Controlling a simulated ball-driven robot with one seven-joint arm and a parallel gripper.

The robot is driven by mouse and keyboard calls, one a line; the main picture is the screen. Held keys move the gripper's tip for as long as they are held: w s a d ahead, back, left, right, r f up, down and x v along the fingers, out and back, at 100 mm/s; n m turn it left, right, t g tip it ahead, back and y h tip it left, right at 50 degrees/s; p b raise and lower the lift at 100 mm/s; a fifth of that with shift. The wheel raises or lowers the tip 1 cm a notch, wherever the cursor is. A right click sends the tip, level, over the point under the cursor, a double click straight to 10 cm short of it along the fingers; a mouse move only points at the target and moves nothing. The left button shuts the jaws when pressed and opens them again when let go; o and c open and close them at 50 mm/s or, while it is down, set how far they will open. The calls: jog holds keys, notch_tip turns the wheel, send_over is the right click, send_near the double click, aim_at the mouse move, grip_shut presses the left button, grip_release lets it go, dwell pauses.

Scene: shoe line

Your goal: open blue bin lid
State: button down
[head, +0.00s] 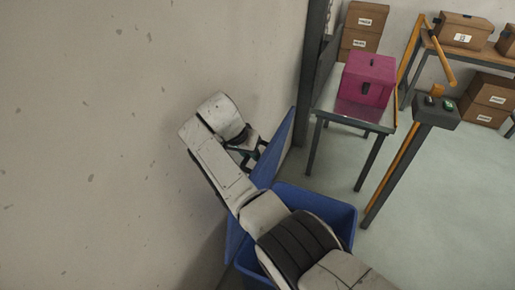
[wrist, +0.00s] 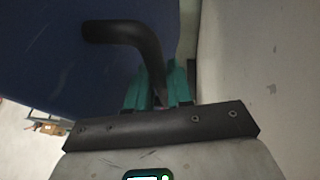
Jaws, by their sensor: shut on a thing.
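The blue bin (head: 334,212) stands by the wall, partly hidden behind my arm. Its blue lid (head: 276,152) is swung up and stands steeply tilted beside the wall, so part of the bin's inside shows. In the wrist view the lid (wrist: 60,60) fills the upper left, with a black bent handle (wrist: 118,30) on it. My gripper (wrist: 158,84) has its teal fingers shut on the lower end of this handle. In the head view my gripper (head: 253,152) is on the wall side of the lid, partly hidden.
The pale wall (head: 120,120) is close on the left. A metal table (head: 345,112) with a magenta box (head: 367,78) stands behind the bin. The floor (head: 440,220) at the right is clear.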

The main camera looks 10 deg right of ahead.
jog(key=shift+w+a+f, duration=0.15)
jog(key=shift+w+a, duration=0.05)
jog(key=shift+a, duration=0.1)
jog(key=c, duration=1.1)
grip_release()
jog(key=v, duration=1)
jog(key=shift+a+r+b, duration=0.2)
jog(key=shift+r+b, duration=0.15)
jog(key=shift+b, duration=0.1)
jog(key=shift+r, duration=0.1)
